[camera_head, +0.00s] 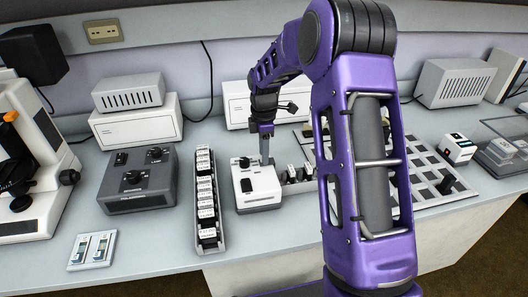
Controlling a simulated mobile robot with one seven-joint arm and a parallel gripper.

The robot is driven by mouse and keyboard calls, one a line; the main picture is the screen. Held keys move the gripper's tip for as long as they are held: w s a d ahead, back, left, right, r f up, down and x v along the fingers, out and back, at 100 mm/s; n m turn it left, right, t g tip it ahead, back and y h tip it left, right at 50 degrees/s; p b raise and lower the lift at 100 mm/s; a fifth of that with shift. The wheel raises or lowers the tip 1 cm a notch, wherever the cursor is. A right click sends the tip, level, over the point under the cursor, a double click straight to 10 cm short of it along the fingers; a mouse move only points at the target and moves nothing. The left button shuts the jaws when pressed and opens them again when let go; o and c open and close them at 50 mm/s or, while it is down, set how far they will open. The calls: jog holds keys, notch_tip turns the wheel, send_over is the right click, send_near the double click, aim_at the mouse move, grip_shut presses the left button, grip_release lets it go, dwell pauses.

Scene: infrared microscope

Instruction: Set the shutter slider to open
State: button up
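A small white box-shaped device (257,189) stands on the bench near the middle. It has a dark round part on its top and a dark patch on its near left side. I cannot tell for sure which part in view is the shutter slider. My gripper (266,160) points down at the back right edge of this device's top. It looks close to it, but I cannot tell whether it touches. Its fingers are too small to show a gap or anything held.
A grey control box with black knobs (139,188) and a narrow rack of labelled items (201,244) stand left of the white device. A microscope (35,150) is at far left. My purple arm hides part of the trays on the right.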

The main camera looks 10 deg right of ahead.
jog(key=shift+r, duration=0.1)
notch_tip(320, 180, up, 17)
jog(key=p, duration=0.2)
dwell(0.3)
jog(key=shift+s+r, duration=0.1)
